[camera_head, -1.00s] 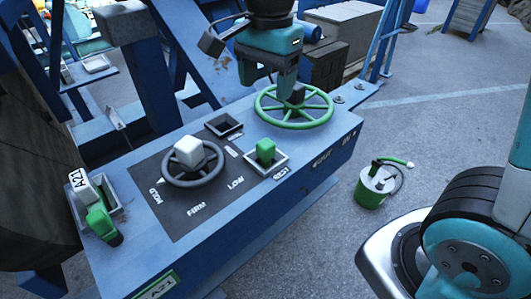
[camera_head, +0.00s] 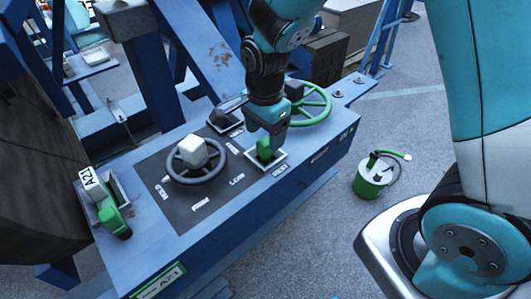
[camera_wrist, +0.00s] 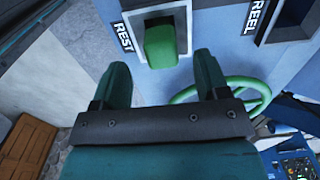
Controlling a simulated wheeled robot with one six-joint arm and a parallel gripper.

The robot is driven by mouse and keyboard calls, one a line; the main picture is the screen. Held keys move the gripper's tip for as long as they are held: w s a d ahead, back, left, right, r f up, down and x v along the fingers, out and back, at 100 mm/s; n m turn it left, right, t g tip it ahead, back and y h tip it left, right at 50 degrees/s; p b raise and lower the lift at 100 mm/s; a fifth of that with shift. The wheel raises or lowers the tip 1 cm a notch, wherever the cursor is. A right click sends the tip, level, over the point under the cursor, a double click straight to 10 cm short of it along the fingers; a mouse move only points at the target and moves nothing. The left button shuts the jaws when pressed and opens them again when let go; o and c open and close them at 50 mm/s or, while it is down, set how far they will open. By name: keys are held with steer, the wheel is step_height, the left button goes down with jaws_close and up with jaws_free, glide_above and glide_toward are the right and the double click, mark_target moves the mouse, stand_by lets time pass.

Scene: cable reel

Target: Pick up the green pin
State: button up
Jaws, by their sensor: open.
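The green pin (camera_head: 264,148) stands in a small grey-rimmed holder (camera_head: 281,163) on the blue console, its upper part showing. In the wrist view the green pin (camera_wrist: 160,45) sits in the holder marked REST (camera_wrist: 190,22). My gripper (camera_head: 268,133) is over the pin, pointing down and partly covering it. In the wrist view my gripper (camera_wrist: 162,72) has its two fingers spread, with the pin ahead of the gap between them. Whether a finger touches the pin I cannot tell.
A green handwheel (camera_head: 318,108) is close behind my gripper. A dark handwheel with a white hub (camera_head: 194,153) stands left, and an empty dark holder (camera_head: 224,121) behind it. A green handle (camera_head: 114,220) is at far left. A green canister (camera_head: 372,180) stands on the floor.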

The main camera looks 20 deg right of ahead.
steer(key=shift+w+d+f+p, duration=0.1)
steer(key=shift+f+p, duration=0.65)
steer(key=shift+f, duration=1.4)
jaws_close()
steer(key=shift+r, duration=0.1)
step_height(320, 180, up, 20)
steer(key=b, duration=0.4)
step_height(320, 180, up, 11)
steer(key=p, duration=1)
glide_above(265, 141)
